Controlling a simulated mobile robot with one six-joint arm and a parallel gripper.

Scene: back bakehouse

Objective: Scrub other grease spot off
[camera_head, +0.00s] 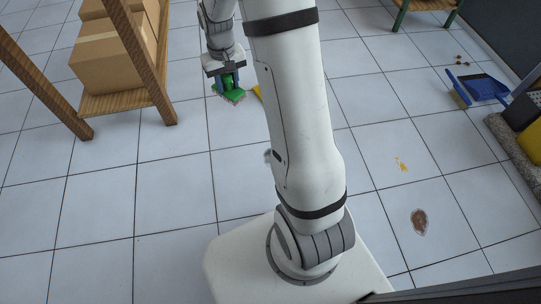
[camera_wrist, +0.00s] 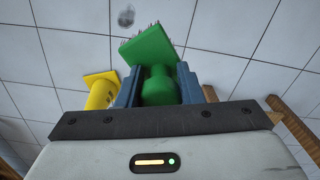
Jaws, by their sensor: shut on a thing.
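My gripper (camera_head: 228,82) is shut on a green scrub brush (camera_head: 232,92), near the wooden rack at the upper left. In the wrist view the green brush (camera_wrist: 152,48) sits between the blue fingers, its bristles facing away from the gripper. I cannot tell whether the bristles touch the floor. A grey spot (camera_head: 267,156) on the tiles is partly hidden behind my arm; a grey smudge (camera_wrist: 126,17) also shows in the wrist view. A dark brown spot (camera_head: 419,222) lies on the floor at the right, apart from the brush.
A yellow object (camera_wrist: 100,90) stands beside the brush, mostly hidden in the head view. Cardboard boxes (camera_head: 112,62) sit on the wooden rack (camera_head: 125,102). An orange-yellow smear (camera_head: 402,164) marks the tiles. A blue dustpan (camera_head: 484,87) and brown crumbs (camera_head: 461,60) lie at right.

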